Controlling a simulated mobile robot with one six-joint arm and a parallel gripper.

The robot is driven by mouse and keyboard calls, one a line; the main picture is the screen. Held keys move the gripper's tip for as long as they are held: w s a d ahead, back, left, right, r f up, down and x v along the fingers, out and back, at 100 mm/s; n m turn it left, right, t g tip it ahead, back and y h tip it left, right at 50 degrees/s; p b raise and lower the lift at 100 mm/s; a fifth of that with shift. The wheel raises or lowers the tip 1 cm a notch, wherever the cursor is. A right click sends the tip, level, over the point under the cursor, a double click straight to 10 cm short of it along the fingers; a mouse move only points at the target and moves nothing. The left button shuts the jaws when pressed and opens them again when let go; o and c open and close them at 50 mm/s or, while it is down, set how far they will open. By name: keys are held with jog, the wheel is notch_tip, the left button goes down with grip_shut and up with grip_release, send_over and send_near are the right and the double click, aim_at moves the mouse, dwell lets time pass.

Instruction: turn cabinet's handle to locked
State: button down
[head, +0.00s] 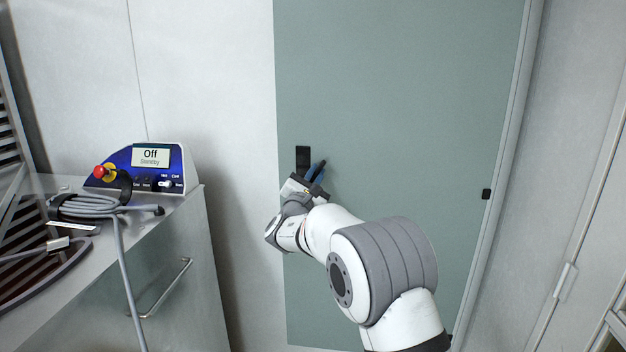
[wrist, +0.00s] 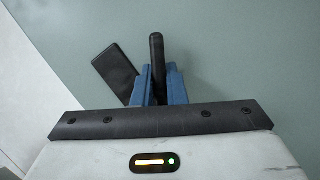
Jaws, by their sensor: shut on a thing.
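The cabinet's grey-green door (head: 400,110) fills the middle of the head view. The handle's black plate (head: 302,158) is near the door's left edge and shows tilted in the wrist view (wrist: 114,74). The black handle bar (wrist: 156,55) sticks up between the blue fingers of my gripper (wrist: 157,84) in the wrist view. My gripper (head: 315,173) is shut on this bar, just below and right of the plate in the head view. The lower part of the bar is hidden by the fingers and gripper body. I cannot read any lock marking.
A small black fitting (head: 486,194) is at the door's right edge. The door face right of my arm is clear.

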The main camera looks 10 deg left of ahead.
jog(key=shift+a, duration=0.1)
jog(key=c, duration=1.6)
grip_release()
jog(key=shift+w, duration=0.1)
jog(key=shift+o, duration=0.7)
jog(key=d+b+v, duration=0.1)
jog(key=v, duration=0.6)
jog(key=shift+s+a+f+b, duration=0.15)
jog(key=shift+s+a+b, duration=0.25)
jog(key=shift+a, duration=0.1)
jog(key=shift+c, duration=0.3)
